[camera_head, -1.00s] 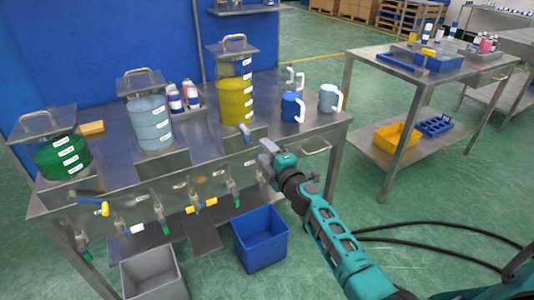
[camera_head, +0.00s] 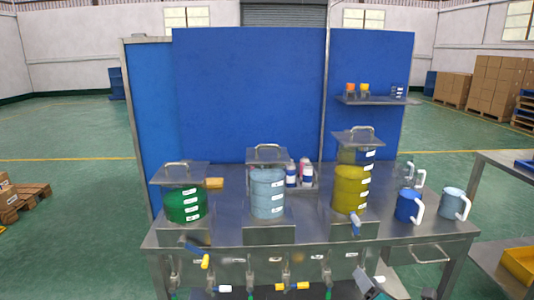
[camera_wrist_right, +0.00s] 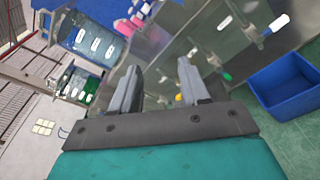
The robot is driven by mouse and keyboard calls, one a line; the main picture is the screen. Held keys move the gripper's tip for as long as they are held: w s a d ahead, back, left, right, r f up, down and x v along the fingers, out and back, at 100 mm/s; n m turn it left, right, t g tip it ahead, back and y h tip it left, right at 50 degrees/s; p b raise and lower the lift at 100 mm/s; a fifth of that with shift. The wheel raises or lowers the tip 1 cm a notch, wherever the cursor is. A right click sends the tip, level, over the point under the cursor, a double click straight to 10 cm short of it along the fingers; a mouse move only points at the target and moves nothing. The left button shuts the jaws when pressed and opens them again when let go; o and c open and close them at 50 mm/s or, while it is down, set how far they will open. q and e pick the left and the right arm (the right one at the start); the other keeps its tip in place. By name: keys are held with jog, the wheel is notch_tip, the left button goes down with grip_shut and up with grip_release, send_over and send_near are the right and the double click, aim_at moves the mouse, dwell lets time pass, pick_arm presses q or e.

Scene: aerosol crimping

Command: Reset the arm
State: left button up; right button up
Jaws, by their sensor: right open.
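My right gripper (camera_wrist_right: 158,82) is open and empty in the right wrist view, its two grey fingers apart. In the head view only a small part of my right gripper (camera_head: 374,284) shows, at the bottom edge in front of the steel table (camera_head: 325,232). A blue bin (camera_wrist_right: 285,85) lies to the right of the fingers in the wrist view. My left arm and gripper are not in view.
Green (camera_head: 186,205), light blue (camera_head: 268,195) and yellow (camera_head: 350,190) tanks stand on the table, with taps along its front. Blue panels (camera_head: 250,95) rise behind.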

jog(key=s+a+f+m+g, duration=0.2)
jog(key=s+f+m, duration=0.1)
jog(key=s+m, duration=0.5)
jog(key=s+a+f+m+g, duration=0.2)
jog(key=s+a+f+m, duration=0.1)
jog(key=s+m, duration=0.6)
jog(key=s+a+f+m+g, duration=0.1)
jog(key=s+f+m, duration=0.3)
jog(key=s+m, duration=0.4)
jog(key=shift+s+a+m+g, duration=0.4)
jog(key=shift+a+m, duration=0.4)
jog(key=shift+m, duration=0.1)
